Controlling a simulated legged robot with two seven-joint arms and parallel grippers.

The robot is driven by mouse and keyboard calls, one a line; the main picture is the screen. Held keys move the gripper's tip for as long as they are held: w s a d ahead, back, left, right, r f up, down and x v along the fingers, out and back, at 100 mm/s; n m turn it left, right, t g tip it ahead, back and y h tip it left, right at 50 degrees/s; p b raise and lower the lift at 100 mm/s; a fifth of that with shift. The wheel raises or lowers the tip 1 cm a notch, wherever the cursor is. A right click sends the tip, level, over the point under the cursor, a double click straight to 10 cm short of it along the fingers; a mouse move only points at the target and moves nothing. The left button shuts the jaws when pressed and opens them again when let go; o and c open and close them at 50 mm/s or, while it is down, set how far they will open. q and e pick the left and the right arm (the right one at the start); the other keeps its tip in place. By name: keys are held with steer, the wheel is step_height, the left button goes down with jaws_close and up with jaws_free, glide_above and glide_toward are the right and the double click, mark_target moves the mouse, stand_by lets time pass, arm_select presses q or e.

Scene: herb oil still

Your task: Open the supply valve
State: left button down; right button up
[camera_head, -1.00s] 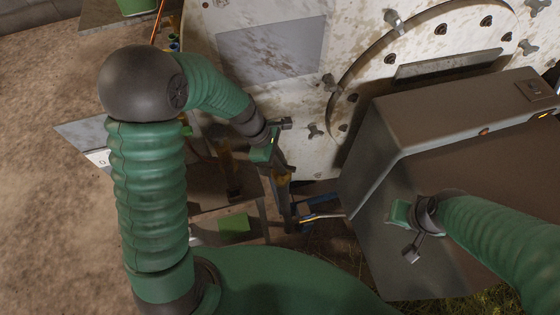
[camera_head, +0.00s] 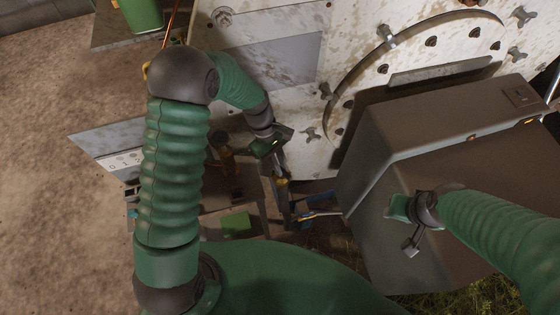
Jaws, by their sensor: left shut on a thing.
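My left gripper (camera_head: 276,150) is in front of the lower edge of the white panel, above a narrow upright pipe (camera_head: 282,187) with a brass-coloured part. It is shut on a small grey piece at the pipe's top, apparently the supply valve's handle; the gripper hides most of it, so its angle cannot be told. My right gripper (camera_head: 408,228) hangs in front of the dark metal box, away from the pipe. Its fingers are too small and dark to tell open from shut.
The stained white panel (camera_head: 285,20) with wing bolts and a curved rim fills the back. The dark box (camera_head: 430,130) stands close on the right. A blue part with wires (camera_head: 318,210) lies low beside the pipe. Bare ground (camera_head: 50,220) is free at left.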

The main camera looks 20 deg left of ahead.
arm_select(q)
steer(key=m, duration=0.1)
steer(key=m+p, duration=0.1)
steer(key=shift+w+r+m+g+y, duration=0.15)
steer(key=shift+w+m+g+y, duration=0.05)
steer(key=shift+m+g+y, duration=0.2)
steer(key=shift+w+m+g+y+p, duration=0.1)
steer(key=shift+m+g+y+p, duration=0.3)
steer(key=shift+m, duration=1.1)
steer(key=c, duration=1.5)
jaws_free()
steer(key=shift+o, duration=0.2)
